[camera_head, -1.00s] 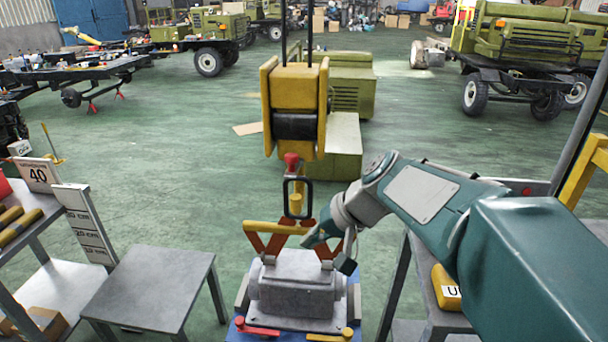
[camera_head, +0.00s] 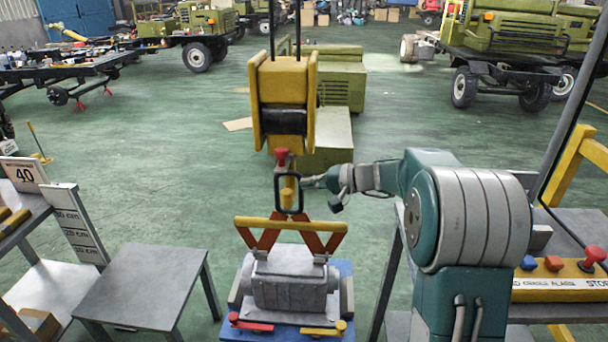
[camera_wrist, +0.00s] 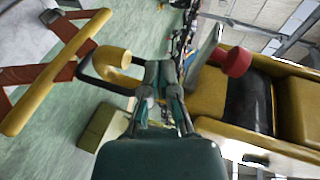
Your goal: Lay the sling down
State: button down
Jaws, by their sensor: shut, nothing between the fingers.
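The sling, a yellow bar (camera_head: 290,225) with orange-red legs, stands over a grey housing (camera_head: 290,280), its legs reaching down to the housing's sides. A black ring (camera_head: 277,200) rises above the bar, around or in front of the yellow hook (camera_head: 287,190) of the hanging hoist block (camera_head: 283,90). A red knob (camera_head: 282,155) sits above the hook. My gripper (camera_head: 312,181) is shut and empty just right of the ring. In the wrist view, the fingers (camera_wrist: 160,85) are close to the yellow hook (camera_wrist: 112,62); contact cannot be told. The sling bar (camera_wrist: 60,75) is at left there.
The housing rests on a blue stand (camera_head: 342,270) with red and yellow handles in front. An empty grey table (camera_head: 148,285) is at left, beside a height marker board (camera_head: 82,225). At right is a bench panel with coloured buttons (camera_head: 553,264). Vehicles stand farther back.

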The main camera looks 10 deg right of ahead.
jog(key=w+d+f+m+t, duration=0.3)
jog(key=w+d+f+t, duration=0.3)
jog(key=w+d, duration=0.3)
jog(key=shift+w+d+y, duration=0.3)
jog(key=shift+w+d, duration=0.05)
jog(key=shift+d, duration=0.6)
jog(key=x, duration=1)
jog(key=s+a, duration=0.2)
jog(key=s, duration=0.1)
jog(key=shift+s+f, duration=0.15)
jog(key=shift+s, duration=0.15)
